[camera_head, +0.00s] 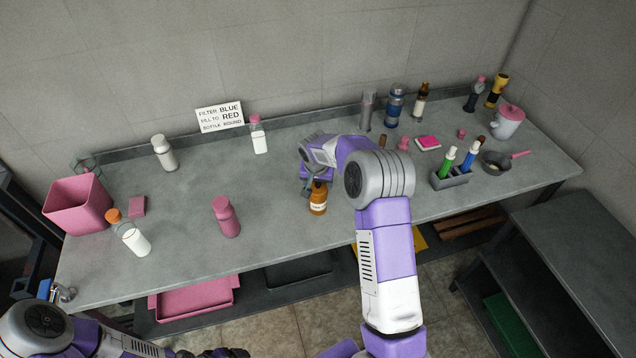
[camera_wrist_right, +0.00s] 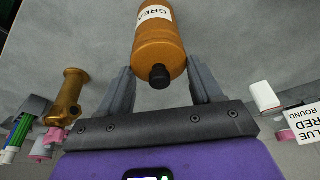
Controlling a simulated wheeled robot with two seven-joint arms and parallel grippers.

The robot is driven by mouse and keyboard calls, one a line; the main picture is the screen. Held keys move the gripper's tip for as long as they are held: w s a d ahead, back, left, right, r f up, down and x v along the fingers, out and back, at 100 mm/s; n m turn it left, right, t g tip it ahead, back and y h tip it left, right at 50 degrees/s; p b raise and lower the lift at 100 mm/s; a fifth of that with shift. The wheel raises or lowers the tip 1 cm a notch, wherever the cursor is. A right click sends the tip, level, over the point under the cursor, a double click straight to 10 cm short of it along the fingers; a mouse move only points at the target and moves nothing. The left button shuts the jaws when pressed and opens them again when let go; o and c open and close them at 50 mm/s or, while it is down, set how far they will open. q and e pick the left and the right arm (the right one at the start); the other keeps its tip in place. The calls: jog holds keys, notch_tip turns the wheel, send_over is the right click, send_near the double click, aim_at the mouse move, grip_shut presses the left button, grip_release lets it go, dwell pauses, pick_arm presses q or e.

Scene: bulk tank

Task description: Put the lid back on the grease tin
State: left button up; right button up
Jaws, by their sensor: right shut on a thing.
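An orange-brown bottle-shaped container (camera_head: 318,203) with a white label stands upright near the front middle of the bench. In the right wrist view the container (camera_wrist_right: 160,42) shows a label beginning "GREA" and a black cap (camera_wrist_right: 160,76) on its neck. My right gripper (camera_wrist_right: 160,80) is shut on this container, one finger on each side; in the head view the gripper (camera_head: 315,183) is partly hidden by my arm. I cannot tell whether the container touches the bench. No separate loose lid can be made out. My left gripper (camera_head: 210,353) is a dark shape cut off at the bottom edge.
A pink bottle (camera_head: 226,217), an orange-capped bottle (camera_head: 133,238) and a pink bin (camera_head: 77,206) are on the left. A marker holder (camera_head: 450,181), a small pan (camera_head: 496,163) and a pink-lidded pot (camera_head: 507,123) are on the right. The bench (camera_head: 280,225) is clear between the pink bottle and the container.

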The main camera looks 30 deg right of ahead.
jog(key=shift+f+b, duration=0.15)
jog(key=shift+b, duration=0.25)
dwell(0.8)
dwell(0.4)
jog(key=o, duration=1.1)
jog(key=shift+o, duration=0.5)
jog(key=shift+r+p, duration=2.15)
jog(key=shift+r, duration=1.4)
grip_shut()
